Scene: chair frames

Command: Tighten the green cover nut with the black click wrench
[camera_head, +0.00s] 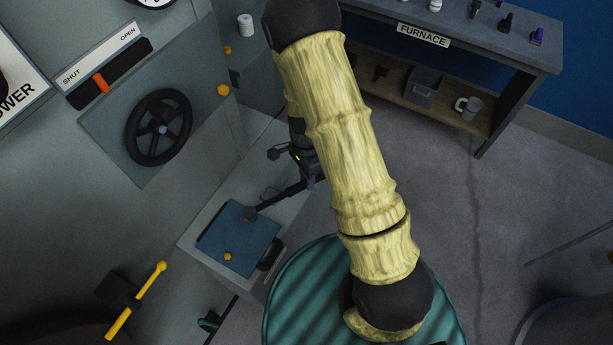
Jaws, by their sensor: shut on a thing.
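My gripper (309,181) is partly hidden behind my own pale yellow arm. It is shut on the black click wrench (280,197), which slants down and left to a blue cover plate (238,240) on a grey box. The wrench's head (250,213) is over the upper part of the plate and has a reddish spot. Whether it sits on a nut I cannot tell. An orange-yellow nut (228,256) shows on the lower part of the plate. I cannot make out a green nut; the wrench head may hide it.
A black handwheel (158,128) and a slot with a red lever (101,82) are on the grey wall at left. A yellow-handled tool (137,300) is at lower left. The furnace bench (480,35) stands at upper right. Open floor lies right of my arm.

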